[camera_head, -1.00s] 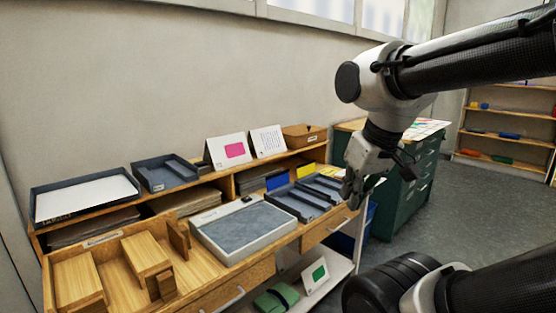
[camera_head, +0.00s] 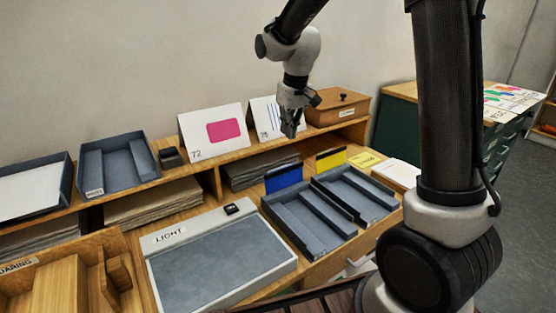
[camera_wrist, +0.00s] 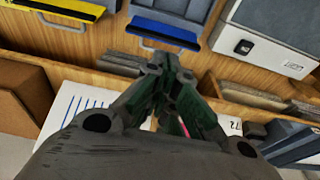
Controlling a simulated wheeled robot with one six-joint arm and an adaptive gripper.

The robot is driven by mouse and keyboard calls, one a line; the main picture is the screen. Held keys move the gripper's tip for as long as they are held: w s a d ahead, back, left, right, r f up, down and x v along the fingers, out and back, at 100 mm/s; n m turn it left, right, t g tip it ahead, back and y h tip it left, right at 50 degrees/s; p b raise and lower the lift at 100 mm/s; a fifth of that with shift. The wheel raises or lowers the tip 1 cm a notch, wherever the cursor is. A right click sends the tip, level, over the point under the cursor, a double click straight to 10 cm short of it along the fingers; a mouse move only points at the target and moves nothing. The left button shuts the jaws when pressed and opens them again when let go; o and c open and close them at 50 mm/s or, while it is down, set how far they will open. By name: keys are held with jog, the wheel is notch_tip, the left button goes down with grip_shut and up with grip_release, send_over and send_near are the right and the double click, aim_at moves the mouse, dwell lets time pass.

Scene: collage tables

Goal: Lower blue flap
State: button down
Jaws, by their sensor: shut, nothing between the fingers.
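The blue flap (camera_head: 284,177) stands upright at the back edge of a dark grey tray (camera_head: 310,231) on the table in the head view. In the wrist view the blue flap (camera_wrist: 163,32) shows as a bar near the top middle. My gripper (camera_head: 291,133) hangs fingers-down above and behind the blue flap, close to the striped card. Its fingers (camera_wrist: 172,103) are together and empty in the wrist view, apart from the flap.
A yellow flap (camera_head: 331,158) stands on the neighbouring tray to the right. A light box (camera_head: 220,255) lies left of the blue-flap tray. The shelf behind holds a pink card (camera_head: 213,134), a striped card (camera_head: 263,118) and a brown box (camera_head: 337,108).

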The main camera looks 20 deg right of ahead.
notch_tip(320, 180, down, 3)
jog(key=w+a, duration=0.1)
jog(key=w, duration=0.2)
send_near(282, 176)
jog(key=w+f, duration=0.5)
jog(key=shift+w+a+f, duration=0.1)
jog(key=shift+w+a, duration=0.1)
jog(key=shift+a, duration=0.15)
